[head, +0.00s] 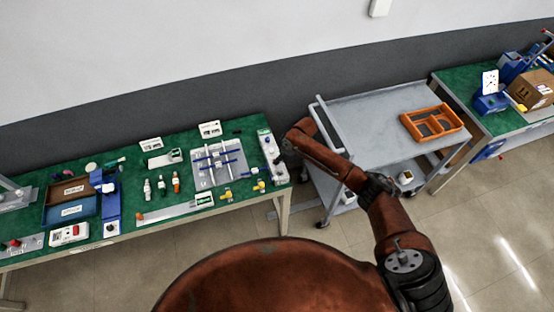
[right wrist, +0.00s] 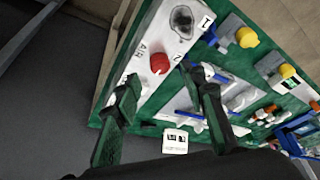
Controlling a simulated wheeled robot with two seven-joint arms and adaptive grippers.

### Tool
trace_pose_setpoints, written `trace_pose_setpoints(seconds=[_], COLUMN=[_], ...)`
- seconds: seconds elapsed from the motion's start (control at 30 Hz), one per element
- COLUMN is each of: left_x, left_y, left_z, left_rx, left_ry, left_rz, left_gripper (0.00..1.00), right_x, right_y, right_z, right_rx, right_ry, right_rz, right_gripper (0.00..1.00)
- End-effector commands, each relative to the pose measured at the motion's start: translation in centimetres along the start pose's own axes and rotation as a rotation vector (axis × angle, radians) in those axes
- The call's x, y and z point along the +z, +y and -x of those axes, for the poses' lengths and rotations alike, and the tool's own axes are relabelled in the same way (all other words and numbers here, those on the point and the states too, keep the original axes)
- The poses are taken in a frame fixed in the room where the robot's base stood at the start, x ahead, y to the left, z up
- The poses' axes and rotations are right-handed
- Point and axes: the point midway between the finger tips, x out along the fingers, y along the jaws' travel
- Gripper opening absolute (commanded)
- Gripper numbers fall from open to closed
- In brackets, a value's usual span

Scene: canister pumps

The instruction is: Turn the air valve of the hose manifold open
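The hose manifold is a long white panel (head: 275,168) at the right end of the green-topped bench in the head view. In the right wrist view the panel (right wrist: 192,12) carries a round red knob (right wrist: 159,63) beside the letters AIR, and a grey round part near the number 1. My right arm reaches over from the right to the manifold. My right gripper (right wrist: 162,75) is open, its dark fingers apart on either side of the red knob in the picture. I see no contact with the knob. My left gripper is not in view.
A white labelled block (right wrist: 175,141) lies near the bench edge. A grey cart (head: 375,110) with an orange tray (head: 405,122) stands to the right.

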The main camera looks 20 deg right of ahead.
Motion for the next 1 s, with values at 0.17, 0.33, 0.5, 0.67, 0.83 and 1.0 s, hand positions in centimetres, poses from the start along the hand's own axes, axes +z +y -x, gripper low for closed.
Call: trace_pose_setpoints(seconds=[0.17,0.33,0.5,0.67,0.83,1.0], left_x=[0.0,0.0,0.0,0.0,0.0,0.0], left_y=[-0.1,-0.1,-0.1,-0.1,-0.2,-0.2], left_z=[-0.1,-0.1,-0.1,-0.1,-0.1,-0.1], left_rx=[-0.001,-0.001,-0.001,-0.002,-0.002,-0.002], left_ry=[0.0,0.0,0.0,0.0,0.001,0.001], left_rz=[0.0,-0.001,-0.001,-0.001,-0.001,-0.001], left_gripper=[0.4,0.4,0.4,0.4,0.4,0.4], right_x=[-0.1,-0.1,0.0,0.0,0.0,0.0], right_y=[0.0,0.0,0.0,0.0,0.0,0.0], right_z=[-2.6,-3.9,-4.2,-4.2,-4.2,-4.2], right_rx=[0.0,0.0,0.001,0.001,0.001,0.001], right_ry=[0.0,0.001,0.001,0.001,0.001,0.001], right_rz=[-0.001,0.0,0.0,0.0,0.0,0.0], right_gripper=[0.38,0.38,0.38,0.38,0.27,0.15])
